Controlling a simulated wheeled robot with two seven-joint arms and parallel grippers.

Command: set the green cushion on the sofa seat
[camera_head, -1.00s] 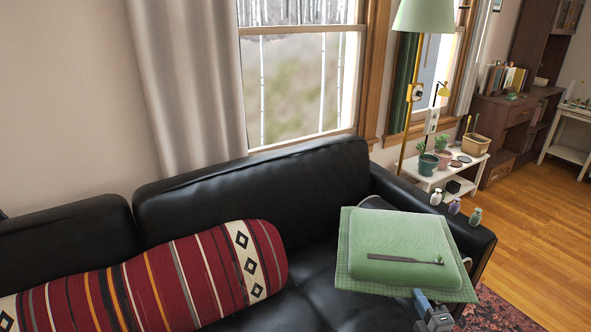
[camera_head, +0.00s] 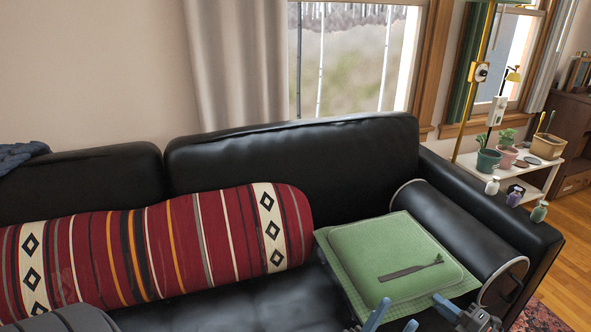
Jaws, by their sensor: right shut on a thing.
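The green cushion (camera_head: 395,255) is in the head view, at the right end of the black sofa (camera_head: 300,155). It has a raised top, a flat checked border and a dark strip on top. It lies over the seat beside the bolster at the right arm; whether its underside touches the seat is hidden. My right gripper (camera_head: 447,304) is shut on the cushion's near right edge. My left gripper (camera_head: 396,312) is at the bottom edge, close to the cushion's near edge, with its fingers apart; most of it is cut off.
A red striped bolster (camera_head: 165,245) fills the sofa's left and middle. A black bolster (camera_head: 455,232) lies along the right arm. Small bottles (camera_head: 514,197) stand on that arm. A dark grey ribbed thing (camera_head: 65,319) shows at bottom left. A white plant table (camera_head: 535,172) stands beyond.

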